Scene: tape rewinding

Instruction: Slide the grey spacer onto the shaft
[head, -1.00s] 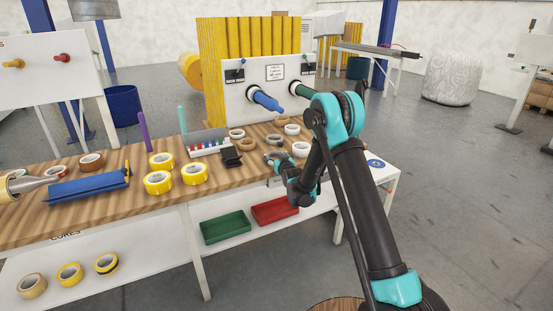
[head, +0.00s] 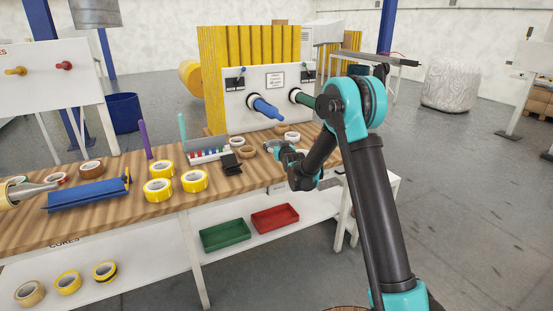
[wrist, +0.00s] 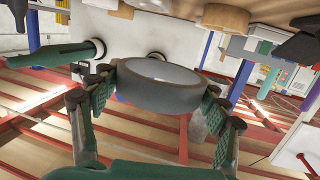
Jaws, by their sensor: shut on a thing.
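My gripper (wrist: 160,98) is shut on the grey spacer (wrist: 165,97), a thick dark ring held between its two fingers in the wrist view. In the head view my gripper (head: 277,147) is above the right part of the bench, partly hidden by my arm. A green shaft (head: 303,99) and a blue shaft (head: 265,107) stick out from a white panel (head: 238,103) behind it. The green shaft also shows at the left of the wrist view (wrist: 50,56), apart from the spacer. The spacer is on neither shaft.
The wooden bench (head: 110,220) carries yellow tape rolls (head: 158,190), a blue bar fixture (head: 88,194) and a black block (head: 231,164). Brown and white rolls (head: 292,136) lie near the panel. Red (head: 275,217) and green (head: 225,235) trays sit on the lower shelf.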

